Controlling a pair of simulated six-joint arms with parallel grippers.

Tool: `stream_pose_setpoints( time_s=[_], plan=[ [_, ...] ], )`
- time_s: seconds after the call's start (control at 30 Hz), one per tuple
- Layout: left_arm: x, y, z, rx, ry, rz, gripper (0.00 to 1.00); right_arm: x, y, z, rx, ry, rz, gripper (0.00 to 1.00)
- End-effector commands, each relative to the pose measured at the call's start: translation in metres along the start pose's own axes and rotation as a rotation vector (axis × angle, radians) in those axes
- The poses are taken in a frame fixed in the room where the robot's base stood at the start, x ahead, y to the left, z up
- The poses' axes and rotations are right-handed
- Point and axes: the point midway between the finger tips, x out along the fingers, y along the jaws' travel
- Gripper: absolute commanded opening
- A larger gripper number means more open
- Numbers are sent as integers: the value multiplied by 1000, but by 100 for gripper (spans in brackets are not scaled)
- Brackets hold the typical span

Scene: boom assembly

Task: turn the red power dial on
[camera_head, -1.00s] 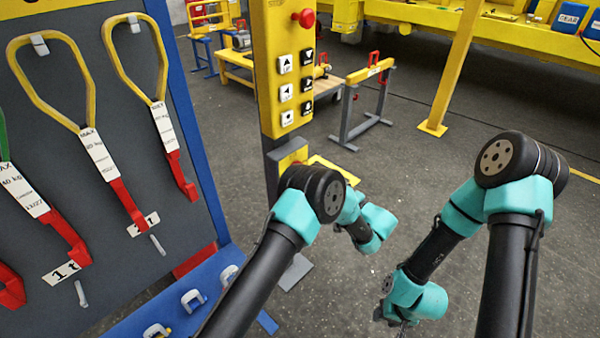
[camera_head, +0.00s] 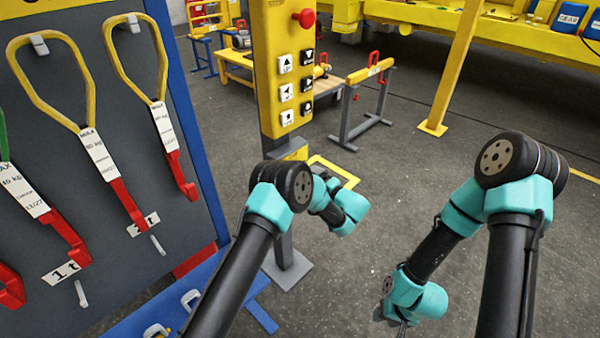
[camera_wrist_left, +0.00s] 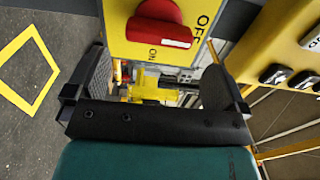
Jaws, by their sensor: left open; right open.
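The red power dial (camera_wrist_left: 162,28) sits on a yellow panel (camera_wrist_left: 120,40) at the top of the left wrist view. In the head view, the dial and my left fingers are hidden behind my left arm. My right gripper (camera_head: 393,320) is open and empty, low over the floor, partly cut off by the bottom edge.
A yellow post (camera_head: 275,70) carries a red knob (camera_head: 303,17) and several push buttons. A rack (camera_head: 95,230) with yellow slings stands at the left. A small trestle (camera_head: 365,100) stands behind the post.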

Motion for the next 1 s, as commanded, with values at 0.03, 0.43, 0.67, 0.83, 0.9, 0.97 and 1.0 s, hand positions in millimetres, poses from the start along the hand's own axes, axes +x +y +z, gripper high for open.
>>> stream_pose_setpoints(
  time_s=[0.03,0.43,0.67,0.83,0.9,0.97,1.0],
  plan=[
    [10,0,0,-2,-2,-1,100,0,0,0,0,0,0,43],
    [68,0,0,0,-1,0,100,0,0,0,0,0,0,43],
    [77,0,0,0,1,0,100,0,0,0,0,0,0,43],
    [76,0,0,0,1,0,100,0,0,0,0,0,0,43],
    [76,0,0,0,1,0,95,0,0,0,0,0,0,43],
    [76,0,0,0,1,0,89,0,0,0,0,0,0,43],
    [76,0,0,0,1,0,86,0,0,0,0,0,0,43]
  ],
)
